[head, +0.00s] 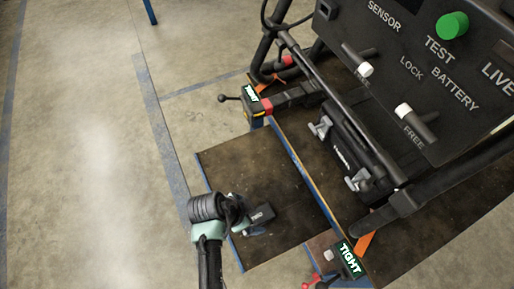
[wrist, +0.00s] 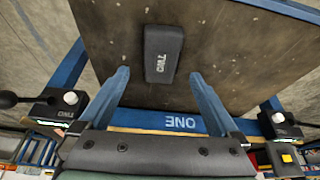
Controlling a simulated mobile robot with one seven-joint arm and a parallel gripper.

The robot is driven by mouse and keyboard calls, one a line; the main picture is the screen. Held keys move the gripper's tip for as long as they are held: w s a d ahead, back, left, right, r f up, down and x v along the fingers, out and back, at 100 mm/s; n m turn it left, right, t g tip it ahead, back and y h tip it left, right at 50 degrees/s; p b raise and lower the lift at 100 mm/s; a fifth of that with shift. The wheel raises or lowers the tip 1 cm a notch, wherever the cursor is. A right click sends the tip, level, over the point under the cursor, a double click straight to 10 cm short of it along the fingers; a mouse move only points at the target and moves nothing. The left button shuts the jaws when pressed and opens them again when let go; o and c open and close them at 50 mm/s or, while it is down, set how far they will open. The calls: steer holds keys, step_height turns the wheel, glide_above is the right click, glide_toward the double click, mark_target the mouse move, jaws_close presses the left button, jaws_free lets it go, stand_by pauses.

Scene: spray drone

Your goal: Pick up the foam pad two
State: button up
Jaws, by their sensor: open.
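The foam pad two (wrist: 163,53) is a dark rectangular block with white lettering that reads upside down in the wrist view. It lies flat on a brown wooden board (wrist: 230,50) with a blue edge. It also shows in the head view (head: 262,214), just right of my gripper. My gripper (wrist: 160,74) is open, with one blue finger on each side of the pad's near end in the picture. Nothing is held. In the head view my wrist hides most of the fingers, and I cannot tell their height above the board.
A black control panel (head: 425,75) with a green button (head: 452,25) stands at the right on a tubular frame. Two clamps marked TIGHT, the upper (head: 252,94) and the lower (head: 348,258), flank the board. Open concrete floor (head: 80,150) lies at the left.

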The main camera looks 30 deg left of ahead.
mark_target(257, 217)
steer(key=x, duration=0.4)
steer(key=shift+s+a+f+b, duration=0.1)
steer(key=shift+s+a+b, duration=0.05)
steer(key=shift+b, duration=0.25)
steer(key=shift+f, duration=0.15)
steer(key=c, duration=1.4)
step_height(257, 217, up, 10)
steer(key=p, duration=0.3)
steer(key=w+d+r+n+y, duration=0.3)
steer(key=w+d+r+n, duration=0.4)
steer(key=w+d+r, duration=0.3)
steer(key=shift+t, duration=0.4)
steer(key=s+r+p, duration=0.2)
steer(key=r+p, duration=0.1)
steer(key=p, duration=0.1)
steer(key=s+d+r+p, duration=0.1)
steer(key=s+r+p, duration=0.1)
steer(key=p, duration=0.2)
steer(key=s+r+p, duration=0.2)
steer(key=r+p, duration=0.1)
steer(key=p, duration=0.1)
steer(key=shift+s+d+r, duration=0.15)
steer(key=shift+s+r, duration=0.1)
steer(key=shift+r, duration=0.05)
steer(key=shift+s, duration=0.1)
